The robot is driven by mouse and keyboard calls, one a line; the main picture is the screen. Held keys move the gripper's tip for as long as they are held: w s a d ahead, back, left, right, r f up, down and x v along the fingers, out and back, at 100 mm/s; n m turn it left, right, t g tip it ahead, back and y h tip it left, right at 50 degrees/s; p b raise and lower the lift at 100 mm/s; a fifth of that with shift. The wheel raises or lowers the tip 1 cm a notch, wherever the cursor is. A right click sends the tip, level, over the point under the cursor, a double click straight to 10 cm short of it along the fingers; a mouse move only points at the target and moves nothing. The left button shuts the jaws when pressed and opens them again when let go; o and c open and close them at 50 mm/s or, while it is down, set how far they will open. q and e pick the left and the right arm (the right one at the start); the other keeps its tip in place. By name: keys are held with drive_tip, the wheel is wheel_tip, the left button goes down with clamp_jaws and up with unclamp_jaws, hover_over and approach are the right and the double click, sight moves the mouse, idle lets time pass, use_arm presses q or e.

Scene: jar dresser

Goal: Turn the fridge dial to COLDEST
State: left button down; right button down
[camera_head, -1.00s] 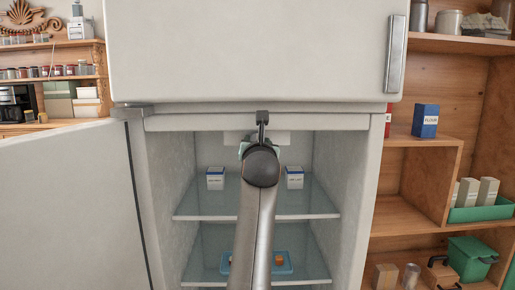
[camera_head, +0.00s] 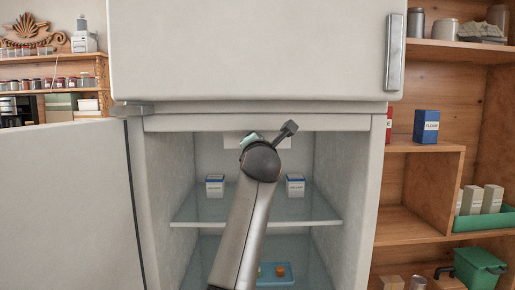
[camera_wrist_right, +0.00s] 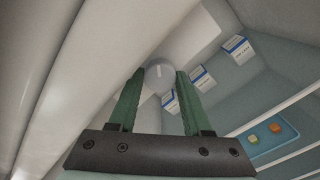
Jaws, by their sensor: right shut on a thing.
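The fridge dial (camera_wrist_right: 160,75) is a round grey-white knob with a pale mark, on a light panel inside the fridge in the right wrist view. My right gripper (camera_wrist_right: 155,82) has its green fingers on either side of the dial and is shut on it. In the head view my right arm reaches into the open lower compartment, and its wrist hides the dial. The light dial panel (camera_head: 232,140) shows partly behind the wrist. I cannot read any setting on the dial. My left gripper is in neither view.
The fridge door (camera_head: 65,200) stands open at the left. A blue tray (camera_head: 276,275) with small orange and yellow things lies lower down. Wooden shelves (camera_head: 415,220) stand at the right.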

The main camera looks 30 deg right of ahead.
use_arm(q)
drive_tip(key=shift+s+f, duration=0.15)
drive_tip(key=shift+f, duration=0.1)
use_arm(e)
drive_tip(key=shift+r, duration=0.1)
drive_tip(key=c, duration=0.6)
unclamp_jaws()
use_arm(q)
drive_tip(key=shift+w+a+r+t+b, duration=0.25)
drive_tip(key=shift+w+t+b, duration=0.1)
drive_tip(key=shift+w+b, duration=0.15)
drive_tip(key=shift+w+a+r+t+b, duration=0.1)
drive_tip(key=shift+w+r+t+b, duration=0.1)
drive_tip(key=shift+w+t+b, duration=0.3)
use_arm(e)
drive_tip(key=v, duration=1.2)
drive_tip(key=shift+s, duration=0.35)
